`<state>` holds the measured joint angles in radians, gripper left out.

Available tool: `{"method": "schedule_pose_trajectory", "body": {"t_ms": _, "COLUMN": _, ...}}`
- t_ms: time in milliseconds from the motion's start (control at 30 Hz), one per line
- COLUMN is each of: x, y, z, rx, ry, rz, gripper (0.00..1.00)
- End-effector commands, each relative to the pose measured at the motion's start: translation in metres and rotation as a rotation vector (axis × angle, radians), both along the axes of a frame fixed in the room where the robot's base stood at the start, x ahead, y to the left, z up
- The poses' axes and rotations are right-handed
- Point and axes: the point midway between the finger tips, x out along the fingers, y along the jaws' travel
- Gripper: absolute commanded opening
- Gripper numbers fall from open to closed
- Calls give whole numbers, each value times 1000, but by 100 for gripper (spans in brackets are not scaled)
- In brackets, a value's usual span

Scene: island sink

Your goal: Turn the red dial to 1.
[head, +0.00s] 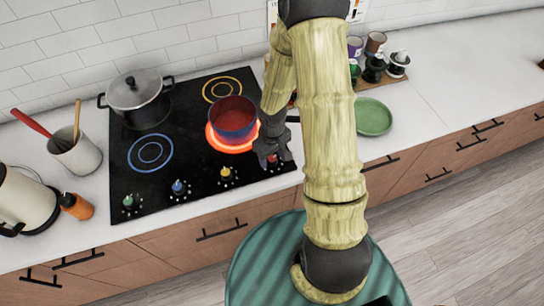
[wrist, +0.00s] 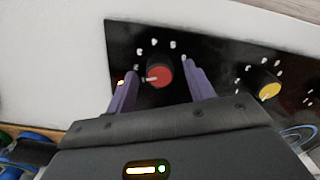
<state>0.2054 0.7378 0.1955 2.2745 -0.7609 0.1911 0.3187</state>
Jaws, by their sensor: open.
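The red dial (wrist: 160,76) sits on the black cooktop panel in the wrist view, with white marks in an arc around it. Its white pointer line points to the left side in that view; the marks are too blurred to read. My gripper (wrist: 159,66) is open, with one purple finger on each side of the dial; I cannot tell whether they touch it. In the head view the red dial (head: 272,159) shows only partly at the cooktop's front right, beside my dark gripper (head: 275,146).
A red and blue pot (head: 234,120) stands on a glowing orange burner just left of my gripper. The yellow dial (head: 225,174), blue dial (head: 178,187) and green dial (head: 129,201) line the cooktop's front. A green plate (head: 373,117) lies to the right.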

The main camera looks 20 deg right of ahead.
Motion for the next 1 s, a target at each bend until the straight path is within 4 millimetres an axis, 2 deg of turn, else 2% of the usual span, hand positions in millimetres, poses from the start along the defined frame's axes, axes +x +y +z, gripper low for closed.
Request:
{"method": "schedule_pose_trajectory", "body": {"t_ms": 333, "x": 0, "y": 0, "z": -5, "rx": 0, "ry": -1, "rz": 0, "gripper": 53}}
{"method": "schedule_pose_trajectory", "body": {"t_ms": 567, "x": 0, "y": 0, "z": -5, "rx": 0, "ry": -1, "rz": 0, "gripper": 9}}
{"method": "schedule_pose_trajectory", "body": {"t_ms": 1000, "x": 0, "y": 0, "z": -5, "rx": 0, "ry": 0, "rz": 5, "gripper": 9}}
